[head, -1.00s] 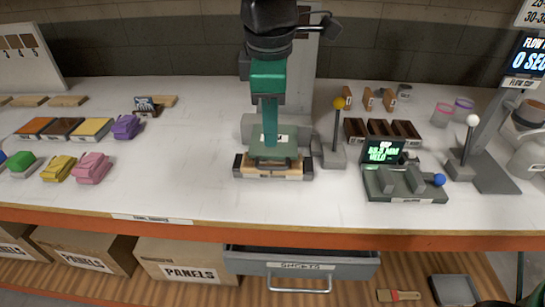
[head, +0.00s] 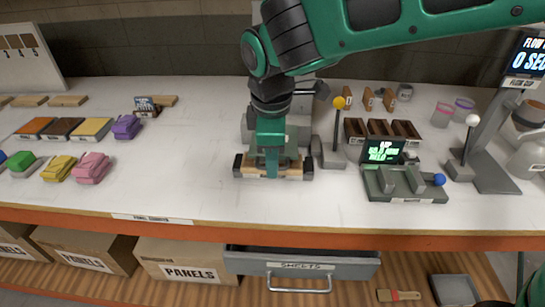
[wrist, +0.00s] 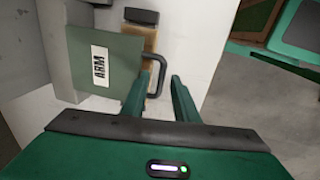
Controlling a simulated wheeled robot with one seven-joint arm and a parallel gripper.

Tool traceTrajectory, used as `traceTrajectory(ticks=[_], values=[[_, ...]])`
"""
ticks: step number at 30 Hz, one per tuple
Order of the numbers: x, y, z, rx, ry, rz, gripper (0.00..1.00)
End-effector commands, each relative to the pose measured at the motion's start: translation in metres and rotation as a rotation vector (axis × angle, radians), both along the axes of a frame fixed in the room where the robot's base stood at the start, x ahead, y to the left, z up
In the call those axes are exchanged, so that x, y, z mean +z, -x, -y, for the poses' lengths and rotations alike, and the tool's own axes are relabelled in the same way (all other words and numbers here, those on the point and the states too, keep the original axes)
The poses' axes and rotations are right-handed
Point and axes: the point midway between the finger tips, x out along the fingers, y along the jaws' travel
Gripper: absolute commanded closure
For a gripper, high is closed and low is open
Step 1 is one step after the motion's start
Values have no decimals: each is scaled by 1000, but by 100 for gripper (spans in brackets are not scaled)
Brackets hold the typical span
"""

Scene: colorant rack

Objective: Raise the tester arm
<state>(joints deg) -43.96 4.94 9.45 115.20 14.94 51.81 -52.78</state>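The tester arm (wrist: 105,68) is a flat green plate with a white ARM label in the wrist view. It lies low over a wooden panel (wrist: 140,52) in the tester. A black D-shaped handle (wrist: 163,75) stands out from the plate's edge. My gripper (wrist: 163,75) has its two green fingers apart, with the handle between their tips; whether they touch it I cannot tell. In the head view my gripper (head: 271,168) is at the tester's front and hides most of the tester arm.
A grey lever with a yellow knob (head: 339,103) stands close right of the tester. A green device with a lit screen (head: 384,150) is farther right. Coloured blocks and sponges (head: 91,167) lie at the left. A drawer (head: 300,264) is below the table edge.

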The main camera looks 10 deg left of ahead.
Motion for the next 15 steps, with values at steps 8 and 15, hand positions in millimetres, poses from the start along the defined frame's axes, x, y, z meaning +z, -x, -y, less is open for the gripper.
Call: traceTrajectory(ticks=[8,15], values=[[0,0,0,-1,0,0,100],[1,-1,0,-2,0,1,100]])
